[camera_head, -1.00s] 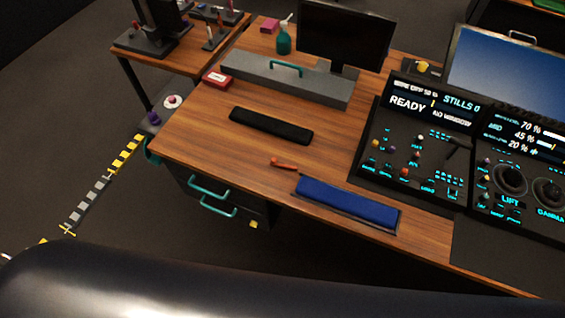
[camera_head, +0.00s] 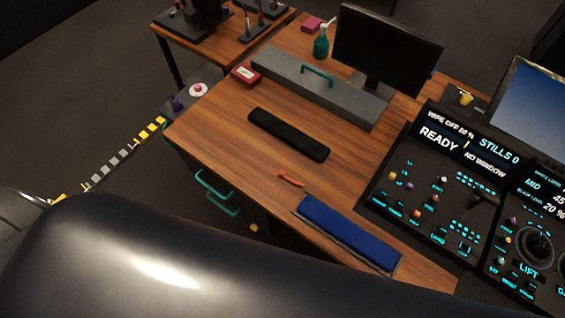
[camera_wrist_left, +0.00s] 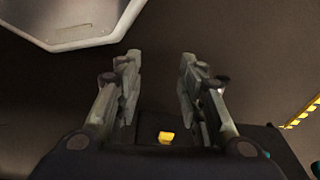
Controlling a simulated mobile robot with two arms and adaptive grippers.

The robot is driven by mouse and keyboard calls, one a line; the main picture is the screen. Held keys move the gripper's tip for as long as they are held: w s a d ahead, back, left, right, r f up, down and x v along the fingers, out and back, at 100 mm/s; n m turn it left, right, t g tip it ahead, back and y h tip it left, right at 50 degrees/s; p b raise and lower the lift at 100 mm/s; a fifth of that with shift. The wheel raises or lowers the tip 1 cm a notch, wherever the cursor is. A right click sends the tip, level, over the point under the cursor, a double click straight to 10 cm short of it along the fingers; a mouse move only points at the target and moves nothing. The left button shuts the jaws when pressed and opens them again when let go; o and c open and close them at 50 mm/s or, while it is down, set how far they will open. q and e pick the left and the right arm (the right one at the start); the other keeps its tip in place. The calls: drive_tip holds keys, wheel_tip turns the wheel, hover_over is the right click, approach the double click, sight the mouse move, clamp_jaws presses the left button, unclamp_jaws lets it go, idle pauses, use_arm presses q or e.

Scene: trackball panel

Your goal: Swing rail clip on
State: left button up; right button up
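I cannot make out a rail clip for certain in either view. A control panel (camera_head: 425,185) with a lit screen reading "READY" and "STILLS 0" stands at the right of the wooden desk in the head view. A small yellow piece (camera_wrist_left: 166,137) shows low between the fingers in the left wrist view, beyond them. My left gripper (camera_wrist_left: 160,75) is open and empty, pointing over the dark floor. My right gripper is in neither view. A large dark arm part of mine covers the bottom of the head view.
On the desk (camera_head: 215,130) lie a black bar (camera_head: 288,134), an orange-handled tool (camera_head: 290,180), a blue pad (camera_head: 347,234) and a red box (camera_head: 245,75). A grey case (camera_head: 318,90) with a teal handle and a monitor (camera_head: 388,45) stand behind. The desk's left edge borders open floor.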

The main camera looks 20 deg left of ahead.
use_arm(q)
drive_tip(key=w+d+r, duration=0.1)
drive_tip(key=w+r, duration=0.6)
drive_tip(key=r, duration=0.1)
wheel_tip(320, 180, up, 29)
drive_tip(key=m+h+p, duration=0.2)
drive_tip(key=m+h, duration=0.1)
drive_tip(key=m, duration=0.5)
hover_over(281, 172)
drive_tip(key=s+a, duration=0.3)
drive_tip(key=a, duration=0.1)
drive_tip(key=shift+t, duration=0.4)
drive_tip(key=x, duration=0.6)
drive_tip(key=p+x, duration=0.1)
drive_tip(key=x, duration=0.2)
drive_tip(key=shift+w+d+f, duration=0.25)
drive_tip(key=shift+d, duration=0.2)
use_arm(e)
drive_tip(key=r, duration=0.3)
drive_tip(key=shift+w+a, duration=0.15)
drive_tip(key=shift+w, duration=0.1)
